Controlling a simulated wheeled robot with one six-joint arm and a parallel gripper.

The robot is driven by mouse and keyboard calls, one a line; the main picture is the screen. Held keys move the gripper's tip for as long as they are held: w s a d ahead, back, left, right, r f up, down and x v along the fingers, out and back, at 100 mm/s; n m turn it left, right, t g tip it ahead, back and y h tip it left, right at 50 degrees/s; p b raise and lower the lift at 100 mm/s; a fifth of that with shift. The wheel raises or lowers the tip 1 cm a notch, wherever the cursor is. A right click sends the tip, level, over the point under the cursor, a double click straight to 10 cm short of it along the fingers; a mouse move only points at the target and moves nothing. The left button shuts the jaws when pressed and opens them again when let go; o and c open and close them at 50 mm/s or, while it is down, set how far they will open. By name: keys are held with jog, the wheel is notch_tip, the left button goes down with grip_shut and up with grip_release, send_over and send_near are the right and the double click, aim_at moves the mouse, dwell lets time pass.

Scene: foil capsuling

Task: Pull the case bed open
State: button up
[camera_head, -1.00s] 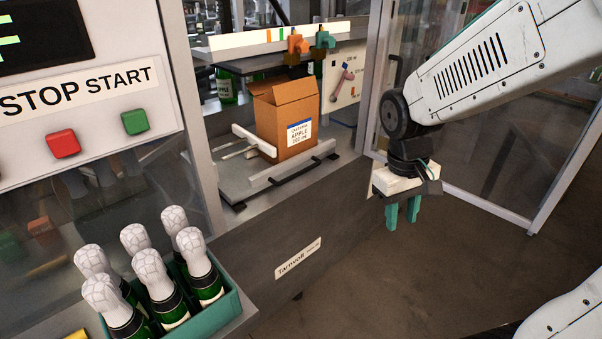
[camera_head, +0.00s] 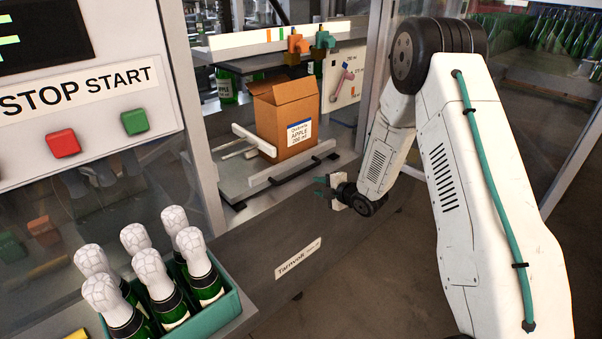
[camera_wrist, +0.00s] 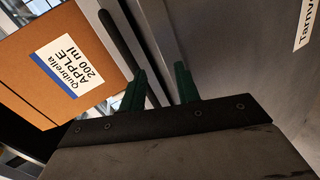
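The case bed (camera_head: 222,180) is a grey plate inside the machine, with a black bar handle (camera_head: 290,176) along its front edge. An open-topped cardboard box (camera_head: 280,118) labelled apple 200 ml stands on it. My gripper (camera_head: 320,186) is in front of the bed, just right of the handle, its green fingers pointing left. The box (camera_wrist: 60,70) shows at left there.
A green crate (camera_head: 215,316) of foil-topped bottles stands at the lower left, near the red (camera_head: 63,143) and green (camera_head: 135,122) buttons. Orange (camera_head: 297,43) and teal (camera_head: 324,39) clamps sit on the rail above the box. Clear floor lies in front of the machine.

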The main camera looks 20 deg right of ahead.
aim_at(303, 172)
jog(key=w+a, duration=0.1)
jog(key=w, duration=0.1)
jog(key=w+a+r+n+y, duration=0.1)
jog(key=w+a, duration=0.1)
jog(key=w, duration=0.1)
jog(key=w+a+n+t, duration=0.1)
jog(key=w, duration=0.1)
jog(key=shift+w+a+r+y, duration=0.2)
jog(key=shift+a+r+y, duration=0.1)
jog(key=shift+a+r, duration=0.1)
grip_shut()
